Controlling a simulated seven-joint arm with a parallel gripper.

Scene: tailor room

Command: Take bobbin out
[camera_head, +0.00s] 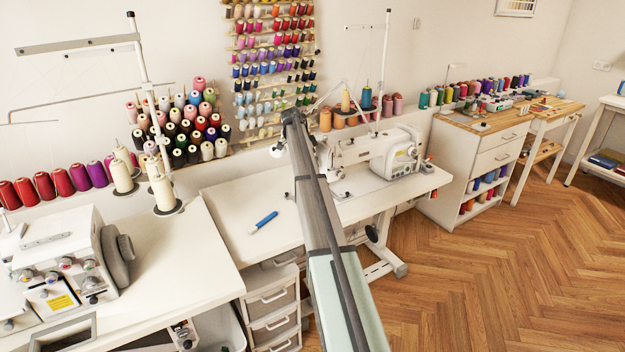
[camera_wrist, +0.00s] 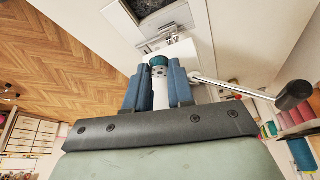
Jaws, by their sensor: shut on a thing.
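In the wrist view the two blue fingers of my gripper (camera_wrist: 160,78) are closed on a small round bobbin (camera_wrist: 158,61) with teal thread and a pale metal face with small holes. The bobbin sits between the fingertips. A pale cylindrical part shows between the fingers below it; I cannot tell what it belongs to. In the head view my arm reaches to the left end of the white sewing machine (camera_head: 378,154). My fingers and the bobbin are hidden there. I cannot tell whether the bobbin still touches the machine.
A metal lever with a black knob (camera_wrist: 294,95) juts out just right of my fingers in the wrist view. A blue-handled tool (camera_head: 263,222) lies on the white sewing table (camera_head: 225,205), left of my arm. A white drawer unit (camera_head: 272,310) stands below.

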